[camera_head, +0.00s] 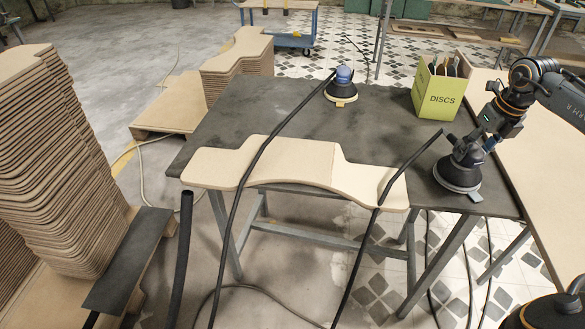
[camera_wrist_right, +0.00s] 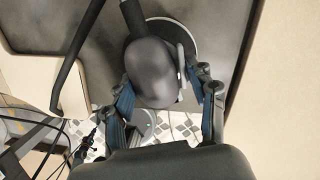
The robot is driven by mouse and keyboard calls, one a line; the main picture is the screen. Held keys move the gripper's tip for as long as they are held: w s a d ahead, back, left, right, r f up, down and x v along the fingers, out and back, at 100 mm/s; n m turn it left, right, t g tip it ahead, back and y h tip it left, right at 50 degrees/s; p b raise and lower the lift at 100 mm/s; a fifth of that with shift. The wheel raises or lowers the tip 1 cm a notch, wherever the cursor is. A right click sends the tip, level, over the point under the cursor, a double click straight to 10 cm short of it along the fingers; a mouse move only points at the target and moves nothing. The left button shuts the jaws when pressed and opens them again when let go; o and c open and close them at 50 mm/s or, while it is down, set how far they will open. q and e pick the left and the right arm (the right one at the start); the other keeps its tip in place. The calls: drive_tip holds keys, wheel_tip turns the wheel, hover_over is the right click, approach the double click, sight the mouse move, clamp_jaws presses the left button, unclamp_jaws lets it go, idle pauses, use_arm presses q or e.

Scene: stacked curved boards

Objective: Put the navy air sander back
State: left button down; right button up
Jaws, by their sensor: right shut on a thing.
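My right gripper (camera_head: 464,148) is shut on a dark grey air sander (camera_head: 458,172) at the right front corner of the dark-topped table (camera_head: 390,110). The sander is upright, pad down, at the tabletop; I cannot tell if the pad touches it. In the right wrist view the blue-padded fingers (camera_wrist_right: 168,92) sit on both sides of the sander's dark body (camera_wrist_right: 156,72), with its round pad partly hidden behind. A second sander with a blue top (camera_head: 344,76) stands at the table's back, apart from the gripper. My left gripper is out of view.
A curved pale board (camera_head: 290,164) lies along the table's front edge, with black hoses (camera_head: 262,150) across it. A green DISCS box (camera_head: 438,92) stands at the back right. Stacked boards (camera_head: 60,150) rise at left. The table's middle is clear.

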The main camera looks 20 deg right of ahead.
drive_tip(key=shift+f, duration=0.1)
drive_tip(key=o, duration=0.8)
drive_tip(key=shift+o, duration=0.2)
drive_tip(key=shift+f, duration=0.1)
drive_tip(key=shift+s+r, duration=0.1)
drive_tip(key=shift+r, duration=0.3)
drive_tip(key=v, duration=1.1)
drive_tip(key=shift+r, duration=0.2)
